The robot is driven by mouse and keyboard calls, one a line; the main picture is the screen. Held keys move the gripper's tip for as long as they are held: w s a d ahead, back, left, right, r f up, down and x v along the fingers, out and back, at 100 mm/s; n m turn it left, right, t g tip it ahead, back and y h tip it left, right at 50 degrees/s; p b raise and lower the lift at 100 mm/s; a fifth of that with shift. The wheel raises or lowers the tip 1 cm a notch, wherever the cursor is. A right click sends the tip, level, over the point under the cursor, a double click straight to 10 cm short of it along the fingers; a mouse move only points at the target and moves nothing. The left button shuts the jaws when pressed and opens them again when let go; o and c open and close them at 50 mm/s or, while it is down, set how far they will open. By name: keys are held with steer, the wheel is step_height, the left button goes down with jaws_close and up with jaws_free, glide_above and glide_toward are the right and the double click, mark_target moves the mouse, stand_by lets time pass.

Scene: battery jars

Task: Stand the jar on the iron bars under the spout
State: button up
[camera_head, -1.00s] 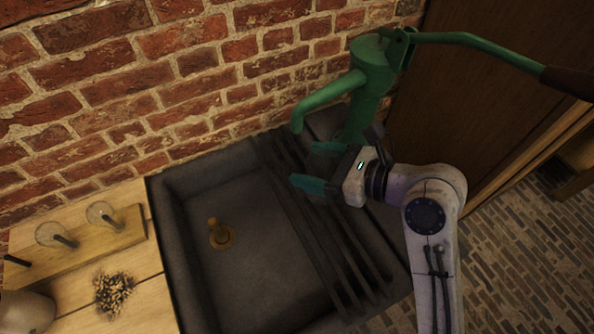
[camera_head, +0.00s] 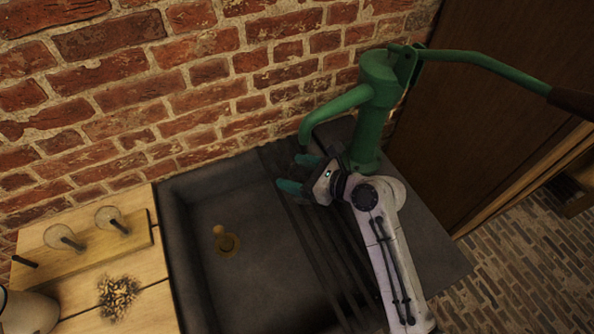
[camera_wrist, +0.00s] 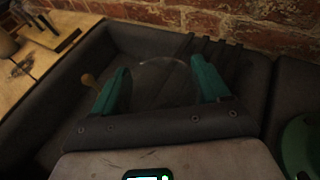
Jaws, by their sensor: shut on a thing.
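My gripper (camera_head: 298,174) has its green fingers shut on a clear glass jar (camera_wrist: 162,82), whose faint round rim shows between the fingers in the wrist view. In the head view the jar is too clear to make out. The green pump's spout (camera_head: 306,128) curves down just above and behind the fingers. The dark iron bars (camera_head: 322,258) run across the right side of the sink, and my gripper is over their far end. They also show in the wrist view (camera_wrist: 208,48). I cannot tell whether the jar touches the bars.
The dark sink basin (camera_head: 240,290) has a brass drain piece (camera_head: 226,241). At left, a wooden peg rack (camera_head: 85,252) holds two clear glass jars; a third peg is bare. A dried plant bunch (camera_head: 118,293) lies in front. The brick wall (camera_head: 200,90) stands close behind.

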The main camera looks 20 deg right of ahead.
steer(key=shift+f, duration=0.15)
steer(key=o, duration=1.2)
steer(key=shift+o, duration=0.2)
steer(key=v, duration=1.2)
steer(key=shift+b, duration=0.35)
